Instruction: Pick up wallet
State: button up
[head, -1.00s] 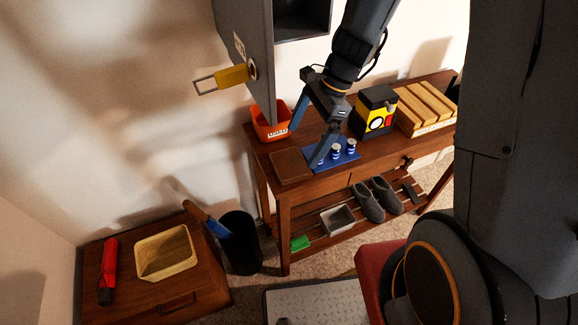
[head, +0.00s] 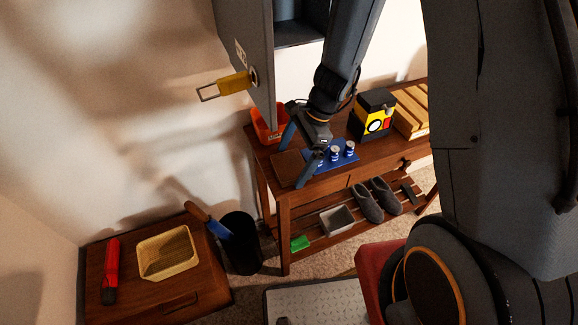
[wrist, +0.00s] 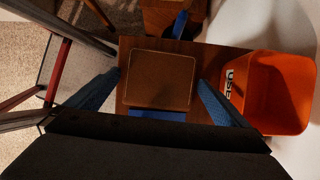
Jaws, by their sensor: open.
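The wallet (head: 287,167) is a flat brown square lying on the left end of the wooden console table. In the wrist view the wallet (wrist: 160,80) lies between my two blue fingertips, with a gap on each side. My gripper (head: 293,162) is open and empty, above the wallet, one finger on each side of it; it also shows in the wrist view (wrist: 160,98). The exact height of the fingertips over the table cannot be told.
An orange bin (head: 268,128) stands close beside the wallet. A blue tray (head: 340,157) with small blue-and-white items lies to its right. A grey cabinet door (head: 250,60) with a yellow padlock (head: 234,83) hangs near the arm. A yellow-black box (head: 373,115) stands farther right.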

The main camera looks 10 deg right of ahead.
jog(key=c, duration=1)
jog(key=shift+r, duration=0.1)
